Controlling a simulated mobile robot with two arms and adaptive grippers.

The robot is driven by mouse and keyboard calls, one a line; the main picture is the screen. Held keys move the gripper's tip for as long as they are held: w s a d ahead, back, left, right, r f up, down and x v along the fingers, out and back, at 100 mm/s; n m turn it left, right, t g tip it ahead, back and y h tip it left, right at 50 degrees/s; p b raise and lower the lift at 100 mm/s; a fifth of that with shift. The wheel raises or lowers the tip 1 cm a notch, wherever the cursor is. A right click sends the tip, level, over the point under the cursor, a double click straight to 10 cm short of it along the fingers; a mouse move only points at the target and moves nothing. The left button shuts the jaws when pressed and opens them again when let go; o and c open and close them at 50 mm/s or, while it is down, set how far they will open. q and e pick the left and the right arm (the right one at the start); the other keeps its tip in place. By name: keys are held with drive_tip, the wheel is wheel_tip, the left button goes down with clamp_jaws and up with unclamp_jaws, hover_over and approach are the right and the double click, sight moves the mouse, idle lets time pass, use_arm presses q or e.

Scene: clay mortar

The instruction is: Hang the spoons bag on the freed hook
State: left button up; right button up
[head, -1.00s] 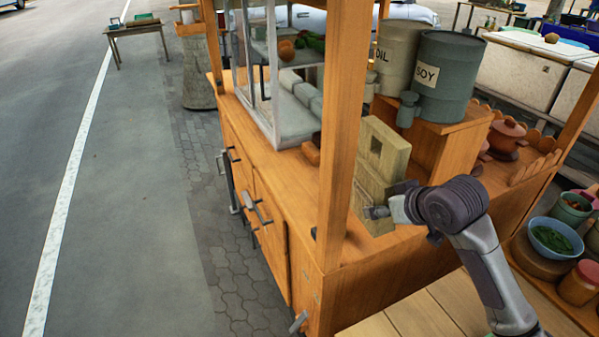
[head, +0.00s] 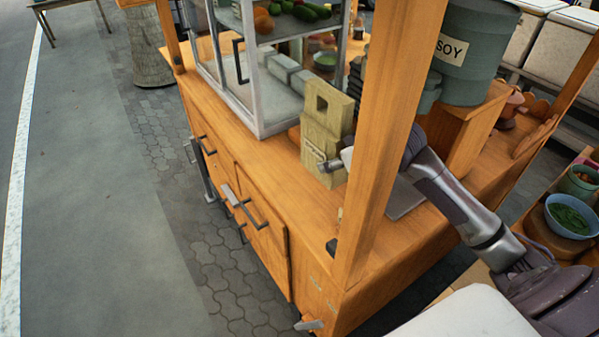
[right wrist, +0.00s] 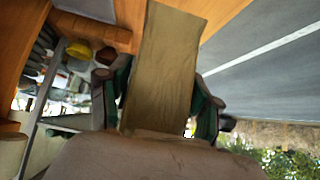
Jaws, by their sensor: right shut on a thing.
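The spoons bag seems to be the tan, upright piece with a square opening near its top (head: 322,128), by the cart's counter. It fills the middle of the right wrist view (right wrist: 165,70). My right gripper (head: 335,165) is at its lower part, with the fingers on either side of it in the right wrist view (right wrist: 162,100), shut on it. Whether the bag touches the counter is unclear. A grey peg (head: 308,324) sticks out low on the cart's near end; I cannot tell whether it is the freed hook. My left gripper is out of view.
A wooden post (head: 385,140) rises between the bag and my right forearm. A glass case (head: 262,95) stands just behind the bag. A soy drum (head: 468,50) stands to the right. Drawer handles (head: 240,212) stick out on the left side; the pavement there is clear.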

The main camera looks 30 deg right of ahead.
drive_tip(key=shift+w, duration=0.1)
drive_tip(key=p+x, duration=0.1)
drive_tip(key=x, duration=0.4)
drive_tip(key=p+x, duration=0.1)
drive_tip(key=x, duration=0.4)
drive_tip(key=w+d+p+x, duration=0.1)
drive_tip(key=x, duration=0.4)
drive_tip(key=shift+w+r, duration=0.1)
drive_tip(key=shift+r, duration=0.25)
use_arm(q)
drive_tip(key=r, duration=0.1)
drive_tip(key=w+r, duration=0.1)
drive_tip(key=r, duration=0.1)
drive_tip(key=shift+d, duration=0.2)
use_arm(e)
drive_tip(key=shift+f, duration=0.3)
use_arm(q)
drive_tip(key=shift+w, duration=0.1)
use_arm(e)
drive_tip(key=o, duration=1.4)
drive_tip(key=shift+f, duration=0.1)
